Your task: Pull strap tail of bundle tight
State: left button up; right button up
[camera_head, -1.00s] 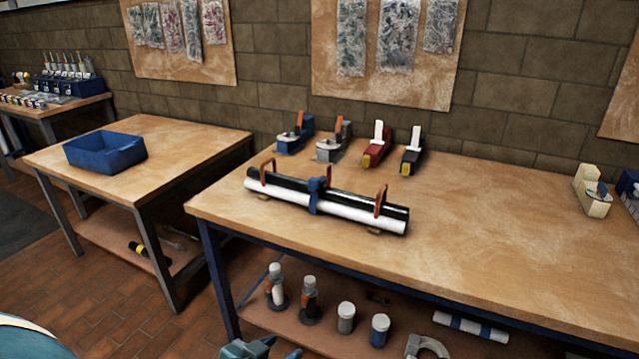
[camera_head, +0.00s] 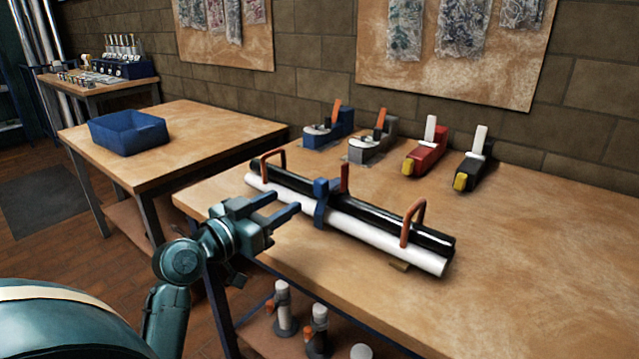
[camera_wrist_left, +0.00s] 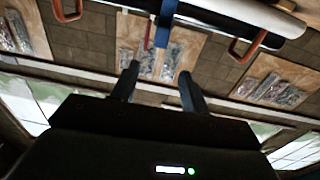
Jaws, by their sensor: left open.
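The bundle is a black tube (camera_head: 375,217) and a white tube (camera_head: 390,242) lying side by side on the workbench (camera_head: 520,255). A blue strap (camera_head: 320,212) with a blue buckle (camera_head: 321,188) wraps its middle. The strap's blue end (camera_wrist_left: 165,28) hangs between the finger lines in the left wrist view. My left gripper (camera_head: 286,203) is open and empty, just in front of the strap on the near side of the white tube. Its fingers (camera_wrist_left: 158,72) point toward the strap, and a gap seems to remain. My right gripper is not in view.
Red-orange hoops (camera_head: 413,222) stand over the bundle. Several tape-dispenser-like tools (camera_head: 428,146) stand behind it. A blue bin (camera_head: 128,131) sits on the left table (camera_head: 185,142). Bottles (camera_head: 284,308) stand on the lower shelf. The bench right of the bundle is clear.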

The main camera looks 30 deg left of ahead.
aim_at(317, 183)
pick_arm(q)
jog(key=w, duration=0.3)
jog(key=w+d, duration=0.1)
jog(key=w, duration=0.7)
jog(key=shift+d, duration=0.15)
jog(key=shift+c, duration=0.5)
jog(key=shift+s, duration=0.1)
grip_shut()
